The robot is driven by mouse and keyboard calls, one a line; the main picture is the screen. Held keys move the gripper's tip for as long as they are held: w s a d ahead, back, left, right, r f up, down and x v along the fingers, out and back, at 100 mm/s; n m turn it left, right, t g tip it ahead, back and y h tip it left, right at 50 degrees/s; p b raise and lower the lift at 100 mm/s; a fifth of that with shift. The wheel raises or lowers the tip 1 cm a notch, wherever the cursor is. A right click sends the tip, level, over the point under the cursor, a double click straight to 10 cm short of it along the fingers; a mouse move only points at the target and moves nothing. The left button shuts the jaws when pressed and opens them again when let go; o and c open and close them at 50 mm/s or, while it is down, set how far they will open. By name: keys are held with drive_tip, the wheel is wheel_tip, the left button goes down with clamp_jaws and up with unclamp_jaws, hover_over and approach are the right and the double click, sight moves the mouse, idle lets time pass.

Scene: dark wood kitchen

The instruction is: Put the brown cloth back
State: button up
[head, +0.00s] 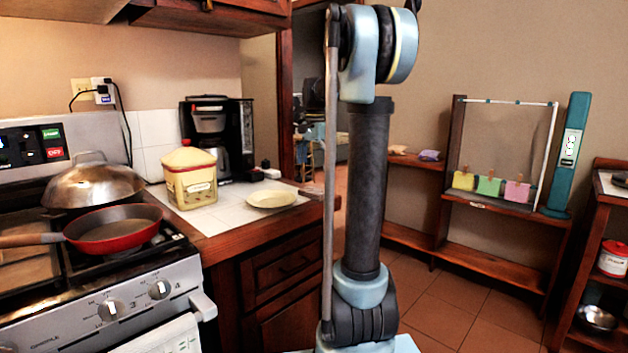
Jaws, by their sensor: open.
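I cannot make out a brown cloth for certain. A small brownish item (397,150) lies on the wooden shelf at the back, too small to identify. A purple-grey folded or crumpled item (430,155) lies beside it. A rack (505,101) to the right has yellow (464,181), green (489,186) and pink (516,191) pieces along its lower part. My arm stands upright in the middle of the head view and covers part of the doorway and back wall. My gripper is outside the picture.
A stove with a red pan (113,232) and a domed lid (93,184) is at left. The counter holds a yellow canister (188,176), a coffee maker (222,135) and a plate (271,199). A wooden shelf unit (598,184) stands at right. Tiled floor (447,300) is clear between.

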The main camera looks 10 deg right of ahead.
drive_tip(key=shift+r, duration=1.3)
drive_tip(key=s+f+n, duration=0.3)
drive_tip(key=s+f, duration=0.5)
drive_tip(key=s, duration=0.3)
drive_tip(key=s+f+n+t, duration=0.1)
drive_tip(key=s+f+n, duration=0.3)
drive_tip(key=s+f, duration=0.5)
drive_tip(key=s+f+n+t, duration=0.1)
drive_tip(key=s+f+n, duration=0.3)
drive_tip(key=s+f, duration=0.5)
drive_tip(key=s, duration=0.6)
drive_tip(key=shift+a, duration=0.3)
drive_tip(key=shift+s, duration=0.1)
